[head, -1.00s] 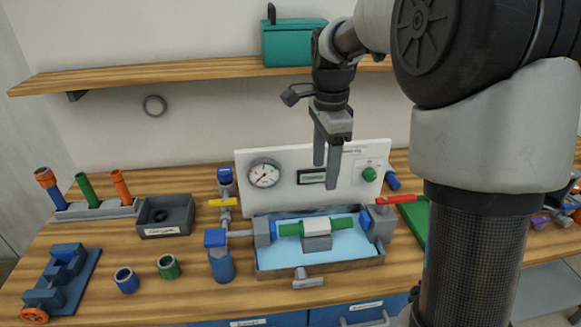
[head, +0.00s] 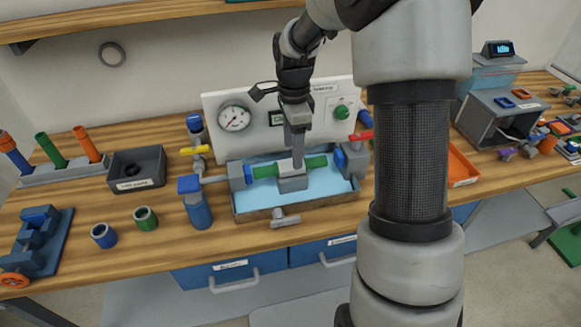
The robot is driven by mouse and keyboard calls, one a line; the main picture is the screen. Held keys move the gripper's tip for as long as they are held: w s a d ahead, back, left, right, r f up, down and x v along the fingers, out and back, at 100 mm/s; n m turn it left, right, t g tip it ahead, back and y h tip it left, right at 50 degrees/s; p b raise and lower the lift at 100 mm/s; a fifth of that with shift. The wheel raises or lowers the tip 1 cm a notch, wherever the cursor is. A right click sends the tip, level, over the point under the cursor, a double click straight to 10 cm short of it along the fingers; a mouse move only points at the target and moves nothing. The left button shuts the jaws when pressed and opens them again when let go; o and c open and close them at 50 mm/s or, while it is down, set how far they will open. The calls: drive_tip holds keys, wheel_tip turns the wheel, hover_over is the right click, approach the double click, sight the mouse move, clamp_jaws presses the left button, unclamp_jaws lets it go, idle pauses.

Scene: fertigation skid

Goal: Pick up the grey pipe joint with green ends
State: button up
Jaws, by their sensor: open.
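The grey pipe joint with green ends (head: 316,162) lies across a grey block in the blue-floored tray (head: 330,205), between two blue-and-grey fittings. My gripper (head: 298,162) points down from above with its fingertips at the joint's grey middle. The fingers overlap in this view, so the gap between them is hard to see. The gripper is open, and it hides part of the joint's middle. I cannot tell whether the fingers touch the joint.
A white panel with a gauge (head: 235,117) stands behind the tray. A yellow-handled valve (head: 196,150) is at its left, and a red lever (head: 361,135) at its right. A dark bin (head: 137,170) and loose blue (head: 103,235) and green (head: 146,218) rings lie further left.

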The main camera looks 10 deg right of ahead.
sight(291, 167)
wheel_tip(291, 167, down, 5)
drive_tip(key=shift+d+r, duration=0.1)
drive_tip(key=shift+d, duration=0.05)
drive_tip(key=shift+r, duration=0.1)
drive_tip(key=c, duration=1.3)
